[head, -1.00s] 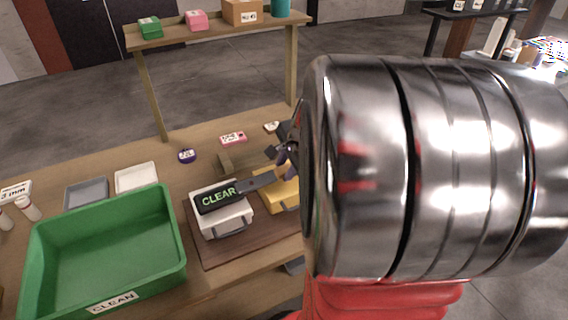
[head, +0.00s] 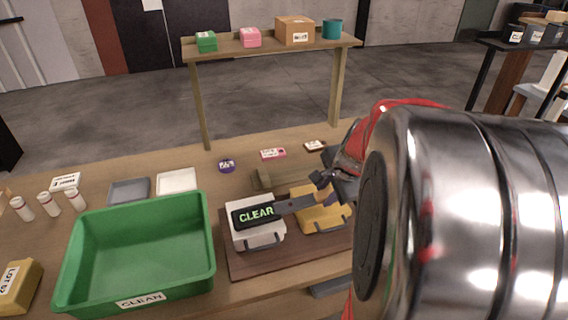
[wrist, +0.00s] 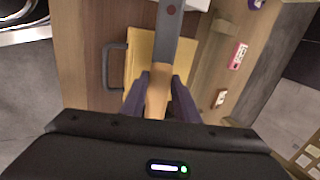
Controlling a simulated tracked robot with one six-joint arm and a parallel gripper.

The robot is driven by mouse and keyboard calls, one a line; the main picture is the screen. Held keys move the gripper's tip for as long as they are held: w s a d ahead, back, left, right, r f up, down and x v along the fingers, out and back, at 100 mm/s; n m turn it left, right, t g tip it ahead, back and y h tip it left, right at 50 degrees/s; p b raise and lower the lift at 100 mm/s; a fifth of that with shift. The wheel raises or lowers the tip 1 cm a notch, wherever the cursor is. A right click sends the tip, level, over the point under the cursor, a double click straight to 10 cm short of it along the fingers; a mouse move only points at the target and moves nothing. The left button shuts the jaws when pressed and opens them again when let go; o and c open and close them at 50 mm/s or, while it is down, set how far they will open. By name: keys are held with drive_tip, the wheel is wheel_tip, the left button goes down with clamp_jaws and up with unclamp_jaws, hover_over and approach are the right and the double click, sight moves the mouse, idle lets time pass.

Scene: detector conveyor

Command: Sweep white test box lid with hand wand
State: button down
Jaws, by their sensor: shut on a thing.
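The hand wand (head: 257,214) has a dark head with green "CLEAR" lettering and lies over the lid of the white test box (head: 258,237); I cannot tell whether it touches the lid. My gripper (head: 324,186) is shut on the wand's tan handle, to the right of the white box. In the wrist view my gripper's dark fingers (wrist: 160,98) flank the handle, and the grey wand shaft (wrist: 168,38) runs up out of the frame. A yellow box (head: 318,218) with a dark handle stands under the wand, right of the white box.
Both boxes stand on a brown board (head: 285,262). A green bin (head: 205,262) marked CLEAN is at left. Behind are a purple round item (head: 227,166), a pink item (head: 273,154) and small trays (head: 177,181). A raised shelf (head: 270,46) stands at the back.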

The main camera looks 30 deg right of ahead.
drive_tip(key=shift+w+d, duration=0.2)
drive_tip(key=shift+w, duration=0.6)
idle(3.5)
drive_tip(key=shift+r, duration=3)
drive_tip(key=shift+s, duration=0.15)
